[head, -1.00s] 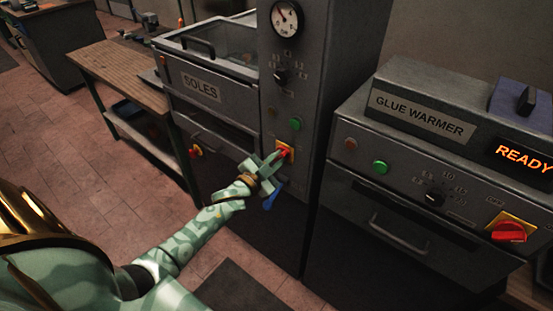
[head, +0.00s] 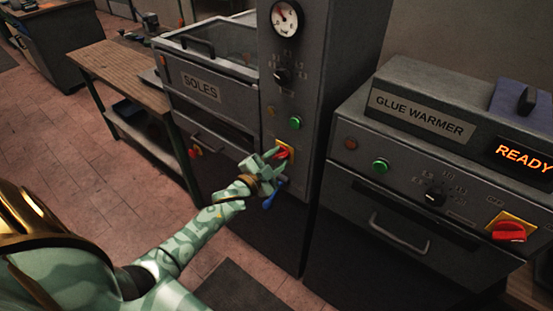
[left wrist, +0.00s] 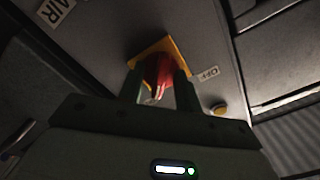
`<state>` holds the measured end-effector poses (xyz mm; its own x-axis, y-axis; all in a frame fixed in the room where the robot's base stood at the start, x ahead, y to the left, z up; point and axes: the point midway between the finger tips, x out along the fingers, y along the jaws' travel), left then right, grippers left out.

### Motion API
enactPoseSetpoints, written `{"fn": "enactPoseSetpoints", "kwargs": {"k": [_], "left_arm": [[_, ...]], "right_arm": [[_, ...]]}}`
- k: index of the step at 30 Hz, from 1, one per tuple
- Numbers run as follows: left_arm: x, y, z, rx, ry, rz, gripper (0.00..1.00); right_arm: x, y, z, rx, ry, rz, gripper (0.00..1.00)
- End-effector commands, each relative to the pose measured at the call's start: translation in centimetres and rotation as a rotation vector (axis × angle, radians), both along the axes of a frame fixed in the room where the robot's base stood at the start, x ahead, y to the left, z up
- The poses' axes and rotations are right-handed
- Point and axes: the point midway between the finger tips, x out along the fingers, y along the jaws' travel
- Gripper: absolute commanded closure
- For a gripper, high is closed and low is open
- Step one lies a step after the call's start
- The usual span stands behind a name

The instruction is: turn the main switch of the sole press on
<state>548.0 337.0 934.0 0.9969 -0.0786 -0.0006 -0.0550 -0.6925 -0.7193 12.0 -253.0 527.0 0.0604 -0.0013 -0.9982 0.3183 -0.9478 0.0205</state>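The sole press is the grey cabinet with the SOLES label (head: 200,87) and a tall control column. Its main switch (head: 284,149) is a red knob on a yellow plate low on the column, partly covered by my left gripper (head: 274,160). In the left wrist view the red knob (left wrist: 158,76) sits between the two fingers, which close on its sides; a small label stands beside the yellow plate (left wrist: 174,44). The green lamp (head: 295,122) above the switch looks bright. My right gripper is not in view.
A blue lever (head: 271,198) hangs just below the switch. The glue warmer (head: 415,115) stands to the right, with its own red switch (head: 508,232) and a READY display. A wooden table (head: 115,70) stands to the left. The floor in front is open.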

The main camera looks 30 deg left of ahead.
Motion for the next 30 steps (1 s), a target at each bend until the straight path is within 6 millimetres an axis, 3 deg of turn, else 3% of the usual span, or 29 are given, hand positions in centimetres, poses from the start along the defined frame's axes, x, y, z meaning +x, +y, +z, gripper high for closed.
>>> {"fn": "enactPoseSetpoints", "kwargs": {"k": [7,11,24,30], "left_arm": [[-0.1,0.0,0.0,-0.002,0.0,0.0,0.66],[-1.2,0.1,0.0,-0.002,0.0,0.0,0.66],[-12.2,0.9,0.0,-0.003,0.003,0.0,0.66],[-15.4,1.2,0.0,-0.001,0.001,0.0,0.66]], "right_arm": [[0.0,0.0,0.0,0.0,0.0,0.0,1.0],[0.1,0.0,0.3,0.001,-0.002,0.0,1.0],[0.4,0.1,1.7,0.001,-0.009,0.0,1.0],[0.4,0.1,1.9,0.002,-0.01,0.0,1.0]]}}
